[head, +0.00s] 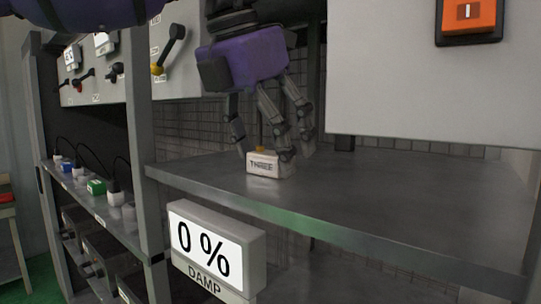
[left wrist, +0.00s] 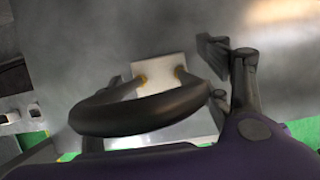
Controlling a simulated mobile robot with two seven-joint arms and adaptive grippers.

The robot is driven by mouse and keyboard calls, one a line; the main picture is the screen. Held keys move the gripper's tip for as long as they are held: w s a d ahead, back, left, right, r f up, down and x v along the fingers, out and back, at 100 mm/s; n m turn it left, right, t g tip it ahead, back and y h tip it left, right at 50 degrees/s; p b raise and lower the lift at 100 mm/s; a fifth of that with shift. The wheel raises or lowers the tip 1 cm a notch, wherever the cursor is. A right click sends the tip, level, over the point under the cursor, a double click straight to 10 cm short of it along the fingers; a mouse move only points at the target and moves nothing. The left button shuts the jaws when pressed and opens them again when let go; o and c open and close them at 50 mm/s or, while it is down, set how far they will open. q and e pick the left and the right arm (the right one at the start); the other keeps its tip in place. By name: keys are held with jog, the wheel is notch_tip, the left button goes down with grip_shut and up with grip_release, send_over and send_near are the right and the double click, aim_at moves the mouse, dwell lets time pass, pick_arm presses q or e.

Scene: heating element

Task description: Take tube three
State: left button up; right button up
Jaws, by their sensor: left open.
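A small white block labelled THREE (head: 263,165) sits on the grey metal shelf in the head view, with a yellow-orange spot on its top. The left wrist view shows a pale block (left wrist: 158,69) with two yellow fittings and a thick black curved tube (left wrist: 140,113) arching from it towards the camera. My left gripper (head: 266,148), purple with dark fingers, is open and points down over the labelled block. Its fingers are on either side of the block in the head view; whether they touch it I cannot tell. My right gripper is not in view.
The grey shelf (head: 400,195) is clear to the right of the block. A DAMP display (head: 215,247) reading 0 % stands below its front edge. A pale panel with an orange switch (head: 468,14) hangs above right. Levers and plugs are at left.

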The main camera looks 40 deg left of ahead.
pick_arm(q)
jog(key=shift+c, duration=0.6)
jog(key=c, duration=1.3)
